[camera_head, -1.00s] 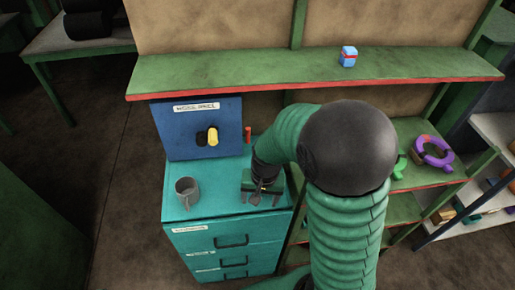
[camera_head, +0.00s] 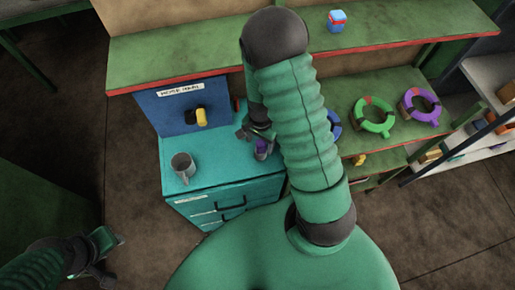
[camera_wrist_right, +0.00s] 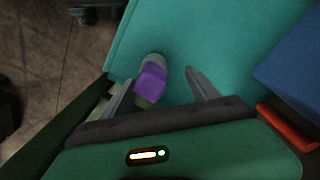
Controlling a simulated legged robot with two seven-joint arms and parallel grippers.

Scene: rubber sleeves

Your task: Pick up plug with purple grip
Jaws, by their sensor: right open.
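The plug with the purple grip (camera_head: 261,148) stands on the teal cabinet top (camera_head: 215,165), near its right side. In the right wrist view the purple grip (camera_wrist_right: 152,83) shows between the finger lines, with a pale rounded end beyond it. My right gripper (camera_head: 258,133) is over the plug. In the wrist view its two fingers (camera_wrist_right: 160,77) are spread apart on either side of the grip, with a gap to the right finger; contact on the left is unclear. My left gripper (camera_head: 95,268) is at the lower left, far from the cabinet; its jaws are too unclear to judge.
A grey mug (camera_head: 183,166) stands on the cabinet's left part. Green (camera_head: 373,118) and purple (camera_head: 422,104) rings sit on the right shelf.

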